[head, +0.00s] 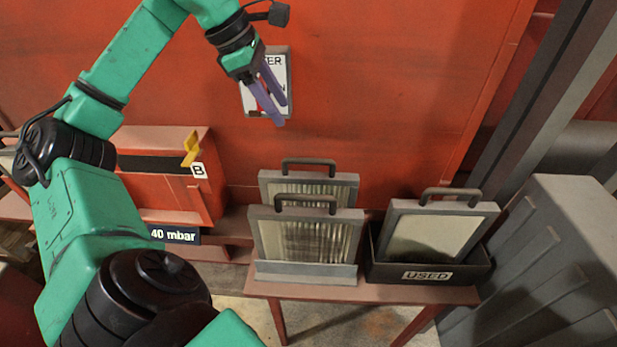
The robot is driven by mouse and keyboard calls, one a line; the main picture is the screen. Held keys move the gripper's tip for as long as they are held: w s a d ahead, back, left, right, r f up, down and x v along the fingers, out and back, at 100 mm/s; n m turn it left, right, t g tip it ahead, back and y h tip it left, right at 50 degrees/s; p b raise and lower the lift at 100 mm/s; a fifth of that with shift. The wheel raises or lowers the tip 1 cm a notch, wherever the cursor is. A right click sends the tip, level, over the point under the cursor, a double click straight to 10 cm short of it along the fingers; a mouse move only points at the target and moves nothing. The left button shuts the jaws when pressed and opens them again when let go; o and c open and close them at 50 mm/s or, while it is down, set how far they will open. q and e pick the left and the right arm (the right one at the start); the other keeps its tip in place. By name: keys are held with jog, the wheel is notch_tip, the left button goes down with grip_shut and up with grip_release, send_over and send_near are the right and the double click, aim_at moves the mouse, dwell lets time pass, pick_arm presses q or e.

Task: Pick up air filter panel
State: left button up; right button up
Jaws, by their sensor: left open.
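Two pleated air filter panels stand upright one behind the other in a grey holder on a small reddish table. The front air filter panel (303,240) has a grey frame and a dark handle on top. The rear air filter panel (265,188) is partly hidden by it. Another framed panel (432,235) with a handle leans in a black box marked USED (428,275), and its face looks plain and pale. My left gripper (277,122) is open and empty, with purple fingers pointing down, above and behind the panels, in front of a sign. My right gripper is out of view.
The table (365,293) holds the grey holder and the black box side by side. A red box marked B (165,190) with a yellow lever and a 40 mbar display is at left. A grey ribbed casing (550,260) stands at right. A red wall (400,90) is behind.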

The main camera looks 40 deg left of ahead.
aim_at(309, 159)
pick_arm(q)
jog(key=b+x, duration=0.1)
jog(key=x, duration=0.3)
jog(key=b+x, duration=0.1)
jog(key=x, duration=0.4)
jog(key=b+x, duration=0.1)
jog(key=x, duration=0.4)
jog(key=shift+s+d+f, duration=0.15)
jog(key=shift+s, duration=0.2)
jog(key=shift+w+f, duration=0.2)
jog(key=shift+f, duration=0.05)
jog(key=shift+s, duration=0.1)
grip_shut()
jog(key=shift+r, duration=0.1)
